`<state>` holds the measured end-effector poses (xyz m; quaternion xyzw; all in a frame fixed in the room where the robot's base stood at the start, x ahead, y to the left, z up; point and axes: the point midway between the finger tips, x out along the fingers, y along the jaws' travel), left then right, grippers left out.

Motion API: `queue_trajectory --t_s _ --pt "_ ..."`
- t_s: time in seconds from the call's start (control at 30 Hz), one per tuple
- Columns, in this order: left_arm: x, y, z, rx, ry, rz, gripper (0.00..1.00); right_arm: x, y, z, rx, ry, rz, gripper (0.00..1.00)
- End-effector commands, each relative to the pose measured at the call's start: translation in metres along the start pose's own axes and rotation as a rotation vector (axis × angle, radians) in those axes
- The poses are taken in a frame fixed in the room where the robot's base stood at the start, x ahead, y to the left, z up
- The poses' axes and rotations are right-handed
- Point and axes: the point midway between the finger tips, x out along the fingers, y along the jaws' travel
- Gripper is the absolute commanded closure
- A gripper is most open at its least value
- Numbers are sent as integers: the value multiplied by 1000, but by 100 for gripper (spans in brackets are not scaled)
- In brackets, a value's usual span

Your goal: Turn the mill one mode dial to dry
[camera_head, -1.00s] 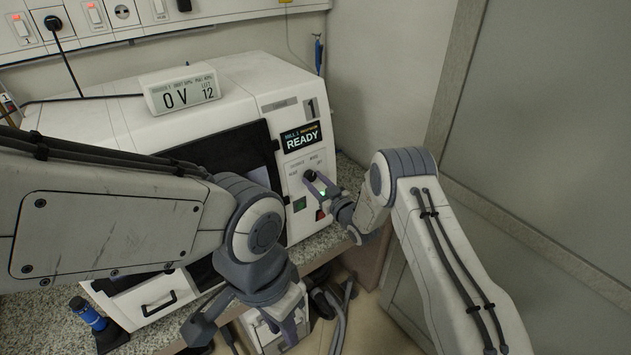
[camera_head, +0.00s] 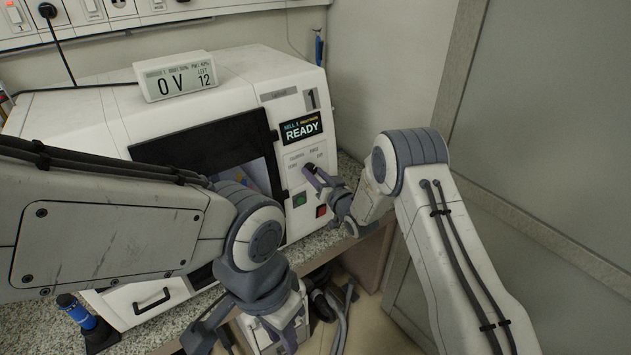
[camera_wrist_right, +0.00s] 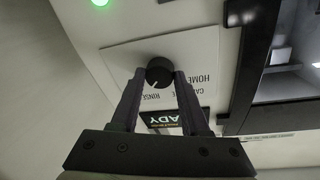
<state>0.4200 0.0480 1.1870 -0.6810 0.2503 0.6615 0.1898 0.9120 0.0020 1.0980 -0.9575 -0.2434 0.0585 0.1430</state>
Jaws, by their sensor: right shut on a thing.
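The mill one mode dial is a round black knob (camera_wrist_right: 159,72) on the white front panel of the mill (camera_head: 306,183). In the right wrist view a short white pointer mark shows on it, near the label RINSE; the word HOME is at its right. Other labels are partly hidden by my fingers. My right gripper (camera_wrist_right: 159,76) is shut on the knob, one finger on each side; it also shows at the panel in the head view (camera_head: 318,177). My left gripper (camera_head: 243,335) hangs low in front of the mill, open and empty.
A display (camera_head: 302,127) reading READY sits above the dial. A green button (camera_head: 299,200) and a red button (camera_head: 321,211) are below it. The mill's dark window (camera_head: 205,145) is to the left. A grey cabinet wall (camera_head: 540,150) stands at right.

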Motion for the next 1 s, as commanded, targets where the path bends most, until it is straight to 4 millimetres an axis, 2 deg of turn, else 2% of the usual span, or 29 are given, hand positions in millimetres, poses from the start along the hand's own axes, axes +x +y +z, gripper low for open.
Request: queue_trajectory --t_s 0.1,0.4,1.0 --pt "12 -1 1 -1 0 0 76 0 1 1 81 -4 12 100" --pt "22 -2 1 1 0 0 76 0 1 0 222 -18 34 100" --pt "24 -2 1 1 0 0 76 0 0 -2 265 -21 40 100"
